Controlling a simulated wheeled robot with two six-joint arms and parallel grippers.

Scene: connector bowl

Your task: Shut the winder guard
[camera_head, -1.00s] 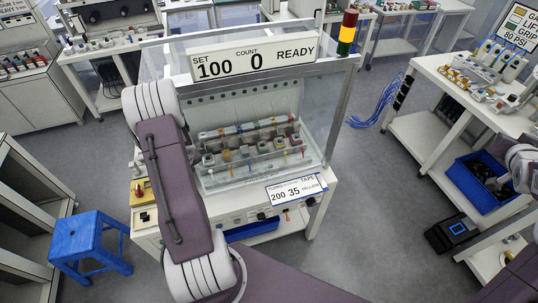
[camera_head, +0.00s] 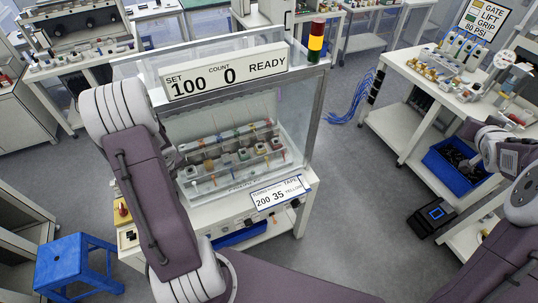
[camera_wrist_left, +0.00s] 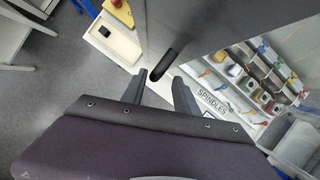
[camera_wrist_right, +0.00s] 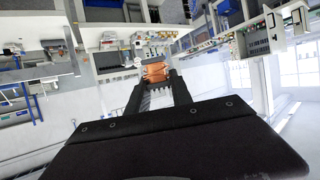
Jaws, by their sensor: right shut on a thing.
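The winder (camera_head: 305,150) stands in the middle of the head view, a framed machine with clear panels and rows of coloured parts inside. Its sign reads SET 100, COUNT 0, READY. I cannot tell for sure which clear panel is the guard or how far it stands open. My left arm covers the machine's left side and hides the left gripper there. In the left wrist view my left gripper (camera_wrist_left: 161,84) is open, its fingertips near a dark slotted piece (camera_wrist_left: 166,62) on a grey panel (camera_wrist_left: 195,22). In the right wrist view my right gripper (camera_wrist_right: 155,82) is shut on an orange-brown block (camera_wrist_right: 155,70).
A blue stool (camera_head: 78,264) stands at lower left.

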